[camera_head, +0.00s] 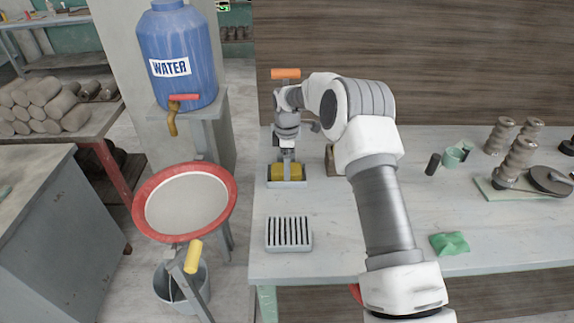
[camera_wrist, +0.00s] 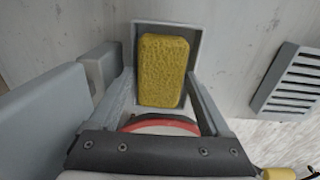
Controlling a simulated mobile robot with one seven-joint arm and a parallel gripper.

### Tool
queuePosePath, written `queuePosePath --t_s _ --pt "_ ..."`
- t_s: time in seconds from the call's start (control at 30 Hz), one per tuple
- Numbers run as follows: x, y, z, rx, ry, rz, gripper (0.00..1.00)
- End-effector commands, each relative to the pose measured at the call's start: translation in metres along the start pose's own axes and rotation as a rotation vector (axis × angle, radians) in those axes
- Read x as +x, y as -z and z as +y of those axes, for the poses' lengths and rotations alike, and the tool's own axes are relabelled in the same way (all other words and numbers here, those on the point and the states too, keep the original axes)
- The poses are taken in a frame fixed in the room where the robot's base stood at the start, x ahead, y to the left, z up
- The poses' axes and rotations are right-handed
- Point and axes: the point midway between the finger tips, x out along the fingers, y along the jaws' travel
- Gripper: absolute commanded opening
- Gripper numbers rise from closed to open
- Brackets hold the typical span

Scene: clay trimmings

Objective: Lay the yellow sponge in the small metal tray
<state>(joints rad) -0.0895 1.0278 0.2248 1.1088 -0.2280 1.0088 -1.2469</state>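The yellow sponge (camera_wrist: 163,70) is a textured block lying flat over the small metal tray (camera_wrist: 196,38), inside its outline. In the head view the sponge (camera_head: 279,171) shows above the rim of the tray (camera_head: 287,185), at the left end of the table. My gripper (camera_wrist: 161,82) points down, with a finger along each long side of the sponge. The fingertips appear to press on it. In the head view my gripper (camera_head: 288,166) covers the middle of the sponge. Whether the sponge's underside touches the tray floor is hidden.
A slotted grey block (camera_head: 288,233) stands nearer on the table. A red-rimmed sieve (camera_head: 186,202) and a blue water barrel (camera_head: 180,55) are left of the table. A green cloth-like piece (camera_head: 449,243) lies to the right.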

Motion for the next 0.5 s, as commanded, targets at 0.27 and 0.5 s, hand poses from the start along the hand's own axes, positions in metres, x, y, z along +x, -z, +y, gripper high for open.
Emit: queuePosePath --t_s 0.27,0.5 --pt "0.012 -0.002 -0.008 -0.001 0.026 -0.006 1.00" --pt "-0.031 -0.001 -0.005 -0.001 0.015 -0.004 1.00"
